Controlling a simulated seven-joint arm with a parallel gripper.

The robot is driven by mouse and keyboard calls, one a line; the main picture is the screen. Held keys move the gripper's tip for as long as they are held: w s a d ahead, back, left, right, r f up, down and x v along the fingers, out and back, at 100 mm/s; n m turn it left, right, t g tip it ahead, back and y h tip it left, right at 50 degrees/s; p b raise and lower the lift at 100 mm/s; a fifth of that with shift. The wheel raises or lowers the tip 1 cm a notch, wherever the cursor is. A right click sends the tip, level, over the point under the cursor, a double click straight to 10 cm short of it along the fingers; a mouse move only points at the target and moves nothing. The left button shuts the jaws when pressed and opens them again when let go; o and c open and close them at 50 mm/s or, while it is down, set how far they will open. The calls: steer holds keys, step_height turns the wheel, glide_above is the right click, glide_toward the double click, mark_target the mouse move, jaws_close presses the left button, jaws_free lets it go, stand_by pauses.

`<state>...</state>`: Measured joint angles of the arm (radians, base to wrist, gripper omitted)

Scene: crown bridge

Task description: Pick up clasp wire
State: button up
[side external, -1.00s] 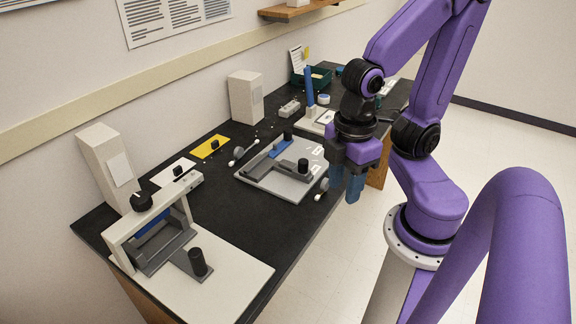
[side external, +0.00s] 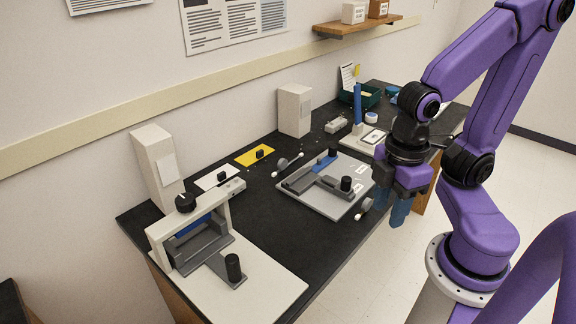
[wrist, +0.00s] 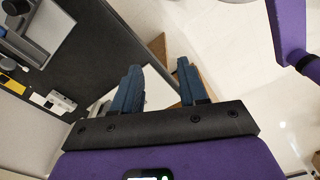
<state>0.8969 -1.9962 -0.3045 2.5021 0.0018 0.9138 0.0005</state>
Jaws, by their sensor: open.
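I cannot make out a clasp wire for certain in either view; it may be too thin or small to tell. My gripper (side external: 397,218) hangs beyond the bench's front right edge, with its blue fingers pointing down. In the wrist view my gripper (wrist: 157,68) is open, with nothing between the fingers. A grey plate fixture (side external: 318,204) with a blue bar and a black knob lies on the bench, left of my gripper. A small grey-and-white part (side external: 364,208) lies by the bench edge, close to the gripper. A similar part (side external: 283,164) lies behind the plate.
The black bench (side external: 262,225) has a white press-like fixture (side external: 150,240) at the front left. White box towers (side external: 295,110) stand along the wall. A blue post (side external: 357,103) and a green tray (side external: 369,98) are at the back right. Open floor lies right of the bench.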

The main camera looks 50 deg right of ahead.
steer(key=shift+o, duration=0.2)
steer(key=shift+w, duration=0.1)
steer(key=w+a+n+t+h, duration=0.1)
steer(key=w+a+n+h, duration=0.15)
steer(key=w, duration=2.55)
steer(key=n+g+h, duration=0.1)
steer(key=n+h, duration=0.2)
steer(key=n, duration=0.1)
glide_above(281, 163)
steer(key=a, duration=0.7)
step_height(281, 163, down, 8)
steer(key=shift+m+y, duration=0.25)
steer(key=x, duration=1.1)
steer(key=shift+s+f, duration=0.2)
steer(key=shift+f, duration=0.25)
steer(key=shift+d+x, duration=0.2)
steer(key=shift+x, duration=1.1)
steer(key=shift+d+x, duration=0.2)
steer(key=shift+x, duration=1.1)
steer(key=shift+w+r, duration=0.15)
